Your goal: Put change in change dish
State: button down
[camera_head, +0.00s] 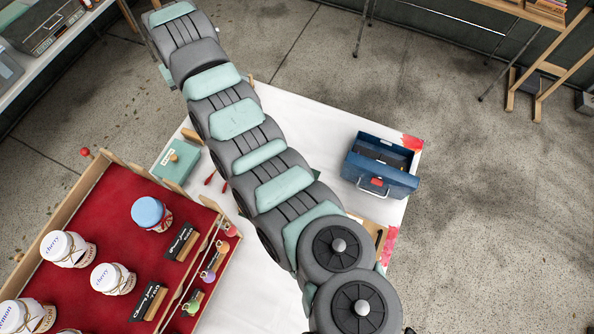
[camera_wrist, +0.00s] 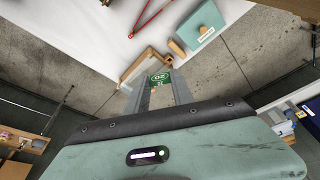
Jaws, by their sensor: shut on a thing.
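In the wrist view my gripper (camera_wrist: 157,84) is shut on a small green note-like piece (camera_wrist: 159,77) with pale markings, held between the fingertips. Its lower part is hidden by the fingers. A light wooden tray, which looks like the change dish (camera_wrist: 133,68), shows just beyond the fingertips, partly covered by them. I cannot tell whether the green piece touches it. In the head view a wooden tray (camera_head: 381,238) shows at the table's right side, partly behind my arm. My fingers are hidden there.
A blue metal box (camera_head: 381,165) stands open on the white table (camera_head: 290,112). A teal box (camera_head: 176,161) lies at the table's left; it also shows in the wrist view (camera_wrist: 198,27). A red-lined display tray (camera_head: 110,206) with jars fills the lower left.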

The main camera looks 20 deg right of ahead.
jog(key=s+d+f+t+b, duration=0.2)
jog(key=d+f, duration=0.4)
jog(key=f, duration=0.2)
jog(key=s+d+f+t+b, duration=0.25)
jog(key=d+f, duration=0.35)
jog(key=f, duration=0.3)
jog(key=s+d+f+m+t+b, duration=0.1)
jog(key=s+d+f, duration=0.2)
jog(key=s, duration=0.2)
jog(key=s+d+f+m+t+h, duration=0.1)
jog(key=s+d+f, duration=0.1)
jog(key=s+f, duration=0.3)
jog(key=s+d+f+t+b, duration=0.1)
jog(key=s+d+f+t, duration=0.15)
jog(key=s, duration=0.35)
jog(key=shift+g, duration=0.4)
jog(key=shift+s+d+f+b, duration=0.1)
jog(key=shift+f+b, duration=0.65)
jog(key=shift+f, duration=0.75)
jog(key=shift+s+d+f+b, duration=0.1)
jog(key=shift+f+b, duration=0.65)
jog(key=shift+f, duration=0.7)
jog(key=c, duration=1)
grip_release()
jog(key=v, duration=1)
jog(key=shift+s+a+r, duration=0.15)
jog(key=shift+s+r, duration=0.1)
jog(key=shift+s, duration=0.05)
